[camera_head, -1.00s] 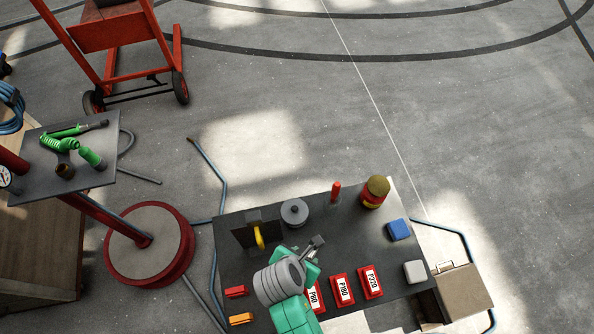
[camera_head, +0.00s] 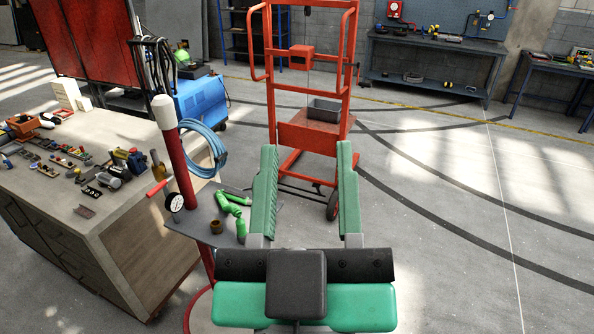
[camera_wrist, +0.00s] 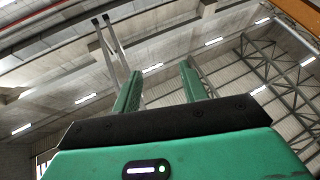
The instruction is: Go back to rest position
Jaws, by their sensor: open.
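My gripper (camera_head: 307,150) is large in the lower middle of the head view. Its two green fingers are spread wide and point away from me. Nothing is held between them; the orange trolley frame (camera_head: 309,132) shows through the gap, farther back. In the wrist view my gripper (camera_wrist: 161,72) is open and empty too, with only the ceiling and roof beams beyond the fingers. The small table with red blocks from the earlier frame is not in view now.
Left of the gripper is a small grey stand top (camera_head: 215,228) with green tools and a gauge. A wooden bench (camera_head: 140,215) with many parts is farther left. A blue workbench (camera_head: 430,62) stands at the back. The floor on the right (camera_head: 450,240) is clear.

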